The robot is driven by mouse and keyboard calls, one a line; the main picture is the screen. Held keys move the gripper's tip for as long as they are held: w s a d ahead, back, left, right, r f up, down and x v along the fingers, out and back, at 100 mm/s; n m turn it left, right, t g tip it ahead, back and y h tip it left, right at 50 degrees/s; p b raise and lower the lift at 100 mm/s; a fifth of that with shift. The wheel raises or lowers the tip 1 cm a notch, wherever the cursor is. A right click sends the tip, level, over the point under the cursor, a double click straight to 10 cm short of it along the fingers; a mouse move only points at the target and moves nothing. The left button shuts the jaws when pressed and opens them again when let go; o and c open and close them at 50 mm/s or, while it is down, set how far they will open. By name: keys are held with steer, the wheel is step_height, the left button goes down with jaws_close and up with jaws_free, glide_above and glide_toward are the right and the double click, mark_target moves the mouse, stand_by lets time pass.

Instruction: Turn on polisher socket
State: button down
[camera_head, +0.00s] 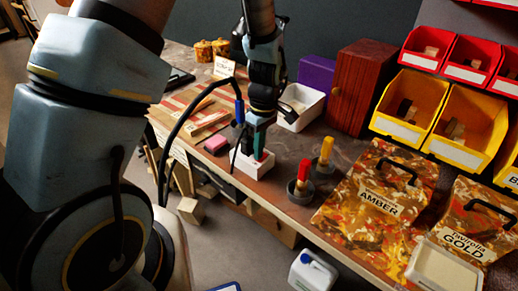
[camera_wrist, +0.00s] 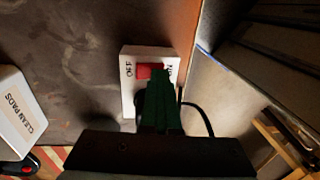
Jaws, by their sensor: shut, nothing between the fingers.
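The polisher socket is a white box (camera_head: 250,178) at the bench's front edge, directly under my gripper (camera_head: 259,152). In the wrist view the white socket (camera_wrist: 130,88) has a red rocker switch (camera_wrist: 147,71) between an OFF label on the left and a partly covered ON label on the right. My gripper's green fingers (camera_wrist: 161,72) are shut and empty. Their tips overlap the ON side of the red switch in that view; I cannot tell whether they touch it. The fingers hide part of the switch and socket.
A black cable (camera_wrist: 202,112) curves beside the socket. A white CLEAN PADS box (camera_wrist: 18,115) lies to the left. Grey cups with a red handle (camera_head: 302,172) and a yellow handle (camera_head: 326,152) stand right of the socket. A pink block (camera_head: 216,144) lies left. The bench edge drops away close by.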

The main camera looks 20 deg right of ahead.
mark_target(266, 154)
steer(key=shift+f, duration=0.15)
steer(key=shift+w+d+p, duration=0.3)
steer(key=shift+w+d, duration=0.05)
steer(key=shift+d, duration=0.3)
steer(key=shift+r, duration=0.25)
step_height(266, 154, up, 4)
steer(key=p, duration=0.3)
steer(key=shift+w+d+f, duration=0.1)
steer(key=shift+w+d, duration=0.05)
step_height(266, 154, up, 10)
steer(key=d+b, duration=0.1)
steer(key=b, duration=0.1)
steer(key=shift+w, duration=0.25)
steer(key=shift+d, duration=0.1)
